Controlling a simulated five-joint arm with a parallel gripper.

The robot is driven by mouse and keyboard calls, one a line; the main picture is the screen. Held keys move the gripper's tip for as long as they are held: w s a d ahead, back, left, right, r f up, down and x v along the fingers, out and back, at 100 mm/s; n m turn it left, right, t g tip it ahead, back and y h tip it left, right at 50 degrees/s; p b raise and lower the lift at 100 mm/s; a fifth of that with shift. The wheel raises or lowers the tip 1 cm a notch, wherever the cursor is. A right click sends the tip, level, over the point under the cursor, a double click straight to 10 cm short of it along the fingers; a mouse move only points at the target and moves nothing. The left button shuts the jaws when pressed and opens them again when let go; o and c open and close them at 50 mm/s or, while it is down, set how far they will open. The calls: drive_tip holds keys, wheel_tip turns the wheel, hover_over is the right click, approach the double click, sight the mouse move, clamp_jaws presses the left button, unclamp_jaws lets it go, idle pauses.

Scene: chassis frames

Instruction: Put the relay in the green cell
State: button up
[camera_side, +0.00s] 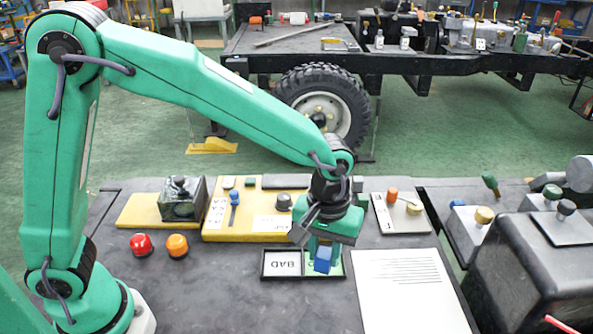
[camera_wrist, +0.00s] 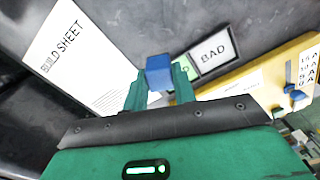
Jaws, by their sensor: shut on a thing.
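The relay appears to be the blue block (camera_side: 323,259), held between the fingertips of my gripper (camera_side: 322,248). In the wrist view the block (camera_wrist: 158,70) sits between the two green fingers of my gripper (camera_wrist: 160,88). A black-rimmed two-cell tray lies on the bench; its left cell is the white BAD cell (camera_side: 283,262), also in the wrist view (camera_wrist: 212,50). The green cell (camera_side: 340,264) is on the tray's right side, mostly hidden by the block and gripper; a sliver shows in the wrist view (camera_wrist: 185,68). The block overlaps the green cell in the side view; its height is unclear.
A build sheet (camera_side: 408,290) lies right of the tray. A yellow fixture board (camera_side: 245,225) with knobs stands behind it. Red (camera_side: 141,244) and orange (camera_side: 177,246) buttons are at left. A dark machine block (camera_side: 530,265) stands at right. The front bench is clear.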

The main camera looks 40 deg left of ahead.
drive_tip(key=w+a+f, duration=0.1)
drive_tip(key=w, duration=0.1)
drive_tip(key=w+a+f, duration=0.4)
drive_tip(key=shift+w+a, duration=0.1)
drive_tip(key=shift+w, duration=0.25)
drive_tip(key=shift+f, duration=2)
drive_tip(key=shift+f, duration=0.1)
drive_tip(key=o, duration=1)
wheel_tip(320, 180, up, 12)
